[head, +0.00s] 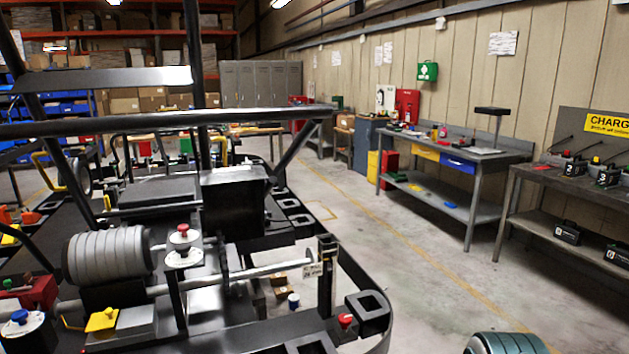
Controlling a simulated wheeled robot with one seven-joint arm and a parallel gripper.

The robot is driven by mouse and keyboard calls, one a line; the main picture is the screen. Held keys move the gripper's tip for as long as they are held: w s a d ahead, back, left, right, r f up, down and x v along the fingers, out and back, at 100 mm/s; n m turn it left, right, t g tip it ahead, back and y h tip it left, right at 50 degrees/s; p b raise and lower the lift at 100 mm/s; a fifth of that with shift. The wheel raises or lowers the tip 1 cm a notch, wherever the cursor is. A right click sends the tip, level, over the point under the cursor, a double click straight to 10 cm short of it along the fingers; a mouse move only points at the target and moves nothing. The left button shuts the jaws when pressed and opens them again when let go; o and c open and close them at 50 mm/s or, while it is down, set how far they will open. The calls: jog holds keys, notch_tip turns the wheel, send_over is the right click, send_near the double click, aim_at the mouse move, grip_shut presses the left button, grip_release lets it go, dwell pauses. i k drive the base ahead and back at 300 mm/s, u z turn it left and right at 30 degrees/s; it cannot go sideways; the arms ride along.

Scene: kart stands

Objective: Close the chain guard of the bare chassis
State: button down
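The bare chassis (350,270) fills the left and lower part of the head view, a black frame with bars and a grey axle (270,272) across it. A black box-like cover (233,212) stands upright above the axle; it may be the chain guard, but I cannot tell for sure. A thin dark disc edge shows just below it, by the axle. Whether the cover is open or shut is unclear from this angle. My gripper is not in view.
A ridged grey cylinder (110,255), a red-topped knob (183,232) and a yellow block (102,319) sit at the chassis's left. A ridged round thing (508,344) shows at the bottom edge. A workbench (470,213) and charging bench (520,190) line the right wall; floor between is clear.

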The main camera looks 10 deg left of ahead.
aim_at(233, 198)
jog(key=z, duration=0.65)
jog(key=i, duration=5.6)
jog(key=u, duration=4.55)
jog(key=i, duration=1.2)
jog(key=u, duration=0.05)
